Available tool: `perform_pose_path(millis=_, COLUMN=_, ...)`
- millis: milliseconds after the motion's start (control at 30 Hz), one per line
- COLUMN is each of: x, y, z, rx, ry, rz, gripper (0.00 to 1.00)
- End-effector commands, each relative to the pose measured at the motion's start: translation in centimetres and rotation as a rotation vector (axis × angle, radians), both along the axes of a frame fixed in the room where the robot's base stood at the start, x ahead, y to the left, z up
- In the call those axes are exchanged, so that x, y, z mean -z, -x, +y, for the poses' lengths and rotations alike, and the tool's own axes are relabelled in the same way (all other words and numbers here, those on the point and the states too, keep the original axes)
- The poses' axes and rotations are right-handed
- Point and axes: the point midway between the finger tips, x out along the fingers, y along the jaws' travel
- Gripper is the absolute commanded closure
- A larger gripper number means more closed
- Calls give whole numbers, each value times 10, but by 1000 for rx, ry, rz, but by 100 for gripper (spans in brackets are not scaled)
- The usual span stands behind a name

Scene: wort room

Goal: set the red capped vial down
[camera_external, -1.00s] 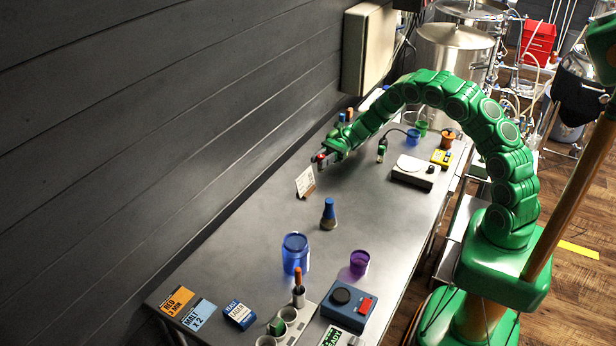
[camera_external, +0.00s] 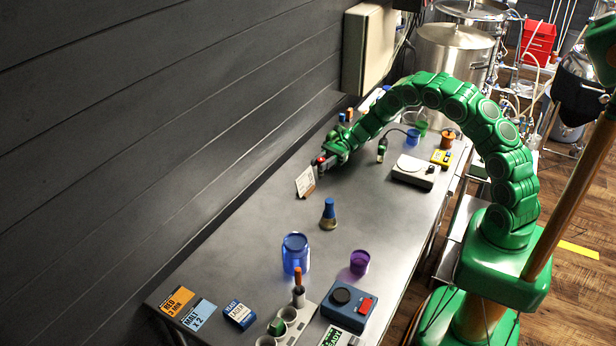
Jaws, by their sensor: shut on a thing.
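My gripper (camera_external: 324,163) is at the far left part of the steel bench, near the wall and just above a small white card (camera_external: 305,182). It is shut on the red capped vial (camera_external: 320,160); only a small red spot of the vial shows at the fingertips. The rest of the vial is hidden by the fingers. I cannot tell whether its bottom touches the bench (camera_external: 383,222).
A blue-topped flask (camera_external: 328,214), a blue jar (camera_external: 295,254) and a purple cup (camera_external: 360,262) stand nearer on the bench. A white scale-like device (camera_external: 412,171) and a yellow box (camera_external: 441,157) are to the right. Bare bench lies between the gripper and the white device.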

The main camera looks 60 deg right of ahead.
Motion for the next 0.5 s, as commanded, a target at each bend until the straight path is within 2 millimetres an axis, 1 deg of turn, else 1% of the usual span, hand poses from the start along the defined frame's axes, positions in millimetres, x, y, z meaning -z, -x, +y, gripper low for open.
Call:
perform_pose_path(millis=367, x=6, y=0, z=0, rx=0, ry=0, rz=0, gripper=97)
perform_pose_path(millis=400, x=5, y=0, z=0, rx=0, ry=0, rz=0, gripper=61)
perform_pose_path(millis=467, x=5, y=0, z=0, rx=0, ry=0, rz=0, gripper=52)
perform_pose_path(millis=500, x=5, y=0, z=0, rx=0, ry=0, rz=0, gripper=46)
